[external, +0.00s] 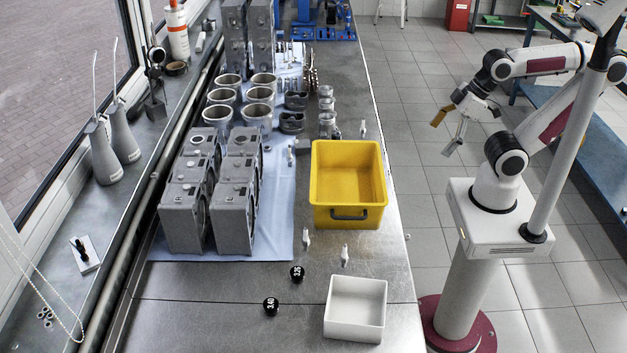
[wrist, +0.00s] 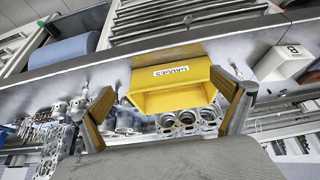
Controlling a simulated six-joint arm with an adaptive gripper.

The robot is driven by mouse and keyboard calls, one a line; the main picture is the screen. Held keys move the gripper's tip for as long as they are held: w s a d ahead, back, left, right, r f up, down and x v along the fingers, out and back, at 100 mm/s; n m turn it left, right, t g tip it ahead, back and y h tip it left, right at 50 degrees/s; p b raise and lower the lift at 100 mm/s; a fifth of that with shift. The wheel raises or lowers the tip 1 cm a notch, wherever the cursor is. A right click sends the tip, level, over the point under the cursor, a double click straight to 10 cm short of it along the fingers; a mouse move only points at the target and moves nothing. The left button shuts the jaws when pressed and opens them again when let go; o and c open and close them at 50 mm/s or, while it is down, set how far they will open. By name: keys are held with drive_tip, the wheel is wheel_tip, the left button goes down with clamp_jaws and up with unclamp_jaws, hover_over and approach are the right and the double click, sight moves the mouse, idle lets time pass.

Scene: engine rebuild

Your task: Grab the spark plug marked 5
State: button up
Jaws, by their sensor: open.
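Several small white spark plugs stand on the bench in the external view: one (external: 306,238) in front of the yellow bin's left corner, one (external: 344,254) in front of the bin, one (external: 291,153) on the blue cloth, and one (external: 363,129) behind the bin. Their markings are too small to read, so I cannot tell which is 5. My gripper (external: 446,132) is open and empty, raised over the floor side, right of the bench and well away from the plugs. Its two spread fingers also show in the wrist view (wrist: 162,85), where no plug is clearly visible.
A yellow bin (external: 320,216) stands on the bench, with a white box (external: 354,310) nearer the front. Two black knobs (external: 271,306) (external: 297,274) sit left of the box. Grey engine blocks (external: 237,205) and cylinders (external: 222,116) crowd the cloth. The bench's front is mostly clear.

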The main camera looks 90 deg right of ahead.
drive_tip(key=c, duration=2)
drive_tip(key=shift+c, duration=0.2)
